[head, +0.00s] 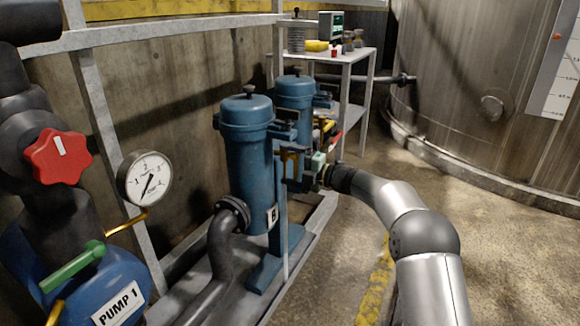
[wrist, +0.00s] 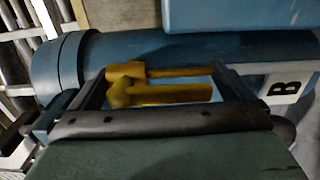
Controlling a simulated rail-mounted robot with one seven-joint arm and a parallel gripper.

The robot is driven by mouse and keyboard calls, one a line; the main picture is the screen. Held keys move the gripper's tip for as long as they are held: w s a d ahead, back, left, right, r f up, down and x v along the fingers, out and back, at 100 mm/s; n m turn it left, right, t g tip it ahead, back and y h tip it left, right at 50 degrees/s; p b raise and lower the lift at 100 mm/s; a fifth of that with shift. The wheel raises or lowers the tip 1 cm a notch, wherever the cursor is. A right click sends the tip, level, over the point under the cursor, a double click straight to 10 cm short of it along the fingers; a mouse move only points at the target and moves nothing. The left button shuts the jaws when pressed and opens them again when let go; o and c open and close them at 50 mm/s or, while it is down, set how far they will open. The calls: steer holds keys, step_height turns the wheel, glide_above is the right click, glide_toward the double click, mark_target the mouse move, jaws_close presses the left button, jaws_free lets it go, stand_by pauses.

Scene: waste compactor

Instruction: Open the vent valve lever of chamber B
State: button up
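Chamber B is the nearer blue upright cylinder (head: 248,150), with a white "B" plate low on its side; the plate (wrist: 287,86) also shows at the right in the wrist view. A yellow lever (head: 289,153) sits at its right side. In the wrist view the yellow lever (wrist: 180,94) has a thick hub at the left and an arm reaching right. My gripper (wrist: 162,76) is open, its dark fingers wide apart on either side of the yellow lever. I cannot tell whether either finger touches it. In the head view my gripper (head: 300,168) is partly hidden beside chamber B.
A second blue chamber (head: 296,92) with yellow and red parts stands just behind. Pump 1 (head: 105,285), a red handwheel (head: 58,156) and a gauge (head: 145,178) are at the left. A shelf (head: 350,57) stands behind, a large tank (head: 470,80) at right. Floor at right is clear.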

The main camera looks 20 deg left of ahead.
steer(key=shift+d, duration=0.1)
steer(key=s+d+p, duration=0.2)
steer(key=d+p, duration=0.2)
steer(key=d, duration=1.3)
steer(key=shift+s, duration=0.3)
